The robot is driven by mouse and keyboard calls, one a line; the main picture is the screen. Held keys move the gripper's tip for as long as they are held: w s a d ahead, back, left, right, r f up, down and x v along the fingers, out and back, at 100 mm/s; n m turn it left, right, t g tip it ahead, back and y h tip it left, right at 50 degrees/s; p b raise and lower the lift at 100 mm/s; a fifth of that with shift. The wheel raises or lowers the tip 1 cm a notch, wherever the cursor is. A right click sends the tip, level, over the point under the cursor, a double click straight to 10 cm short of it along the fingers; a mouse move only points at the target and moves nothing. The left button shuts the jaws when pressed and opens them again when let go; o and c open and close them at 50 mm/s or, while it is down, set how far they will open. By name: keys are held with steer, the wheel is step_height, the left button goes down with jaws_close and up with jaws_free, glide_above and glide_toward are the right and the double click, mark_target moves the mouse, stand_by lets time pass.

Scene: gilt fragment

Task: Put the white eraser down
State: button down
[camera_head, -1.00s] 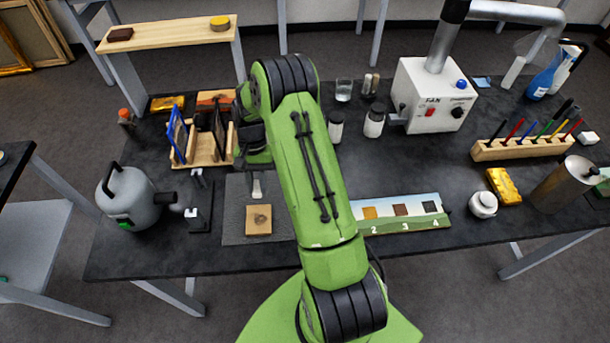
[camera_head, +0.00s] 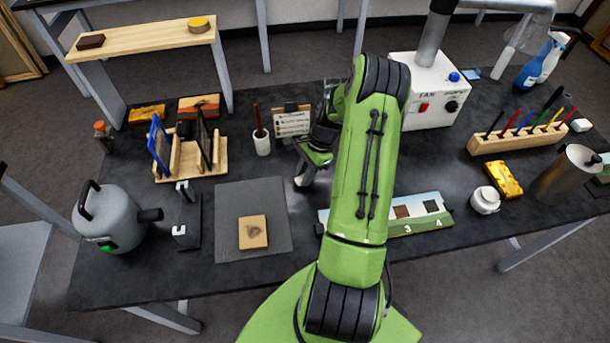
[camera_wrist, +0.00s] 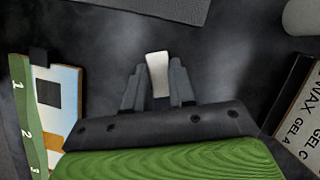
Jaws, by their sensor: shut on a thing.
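My gripper (camera_wrist: 158,80) is shut on the white eraser (camera_wrist: 158,72), a small pale block that stands out between the two dark fingers in the wrist view. In the head view my gripper (camera_head: 304,178) is above the dark table (camera_head: 160,275), between the grey mat and the numbered strip. There the eraser is mostly hidden or too small to make out. The wrist view shows dark bare tabletop around the fingers. I cannot tell how high the eraser is above it.
The numbered strip (camera_head: 428,210) lies to the right, partly behind my arm. A grey mat (camera_head: 273,188) with a tan square (camera_head: 253,232) lies to the left. A labelled board (camera_head: 292,122) and a white cup (camera_head: 262,143) stand behind my gripper.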

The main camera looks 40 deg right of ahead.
steer(key=shift+f, duration=0.65)
steer(key=shift+s+a+f+b, duration=0.15)
steer(key=shift+s+f+b, duration=0.15)
steer(key=shift+f+b, duration=0.1)
steer(key=c, duration=0.9)
jaws_free()
steer(key=shift+c, duration=0.2)
steer(key=w+p+v, duration=0.1)
steer(key=p+v, duration=0.1)
steer(key=v, duration=1.1)
steer(key=w+a+r+n+h, duration=0.1)
steer(key=a+r+n+h, duration=0.1)
steer(key=a+r+n, duration=0.6)
steer(key=s+a+r+n+h, duration=0.2)
steer(key=a+r, duration=0.6)
steer(key=a, duration=0.2)
steer(key=s+a+r+n+t, duration=0.2)
steer(key=s+a+n, duration=0.3)
steer(key=s, duration=0.1)
steer(key=s+a+r+n+t, duration=0.2)
steer(key=s+a+n, duration=0.3)
steer(key=s, duration=0.2)
steer(key=shift+s+t, duration=0.3)
steer(key=shift+s, duration=0.05)
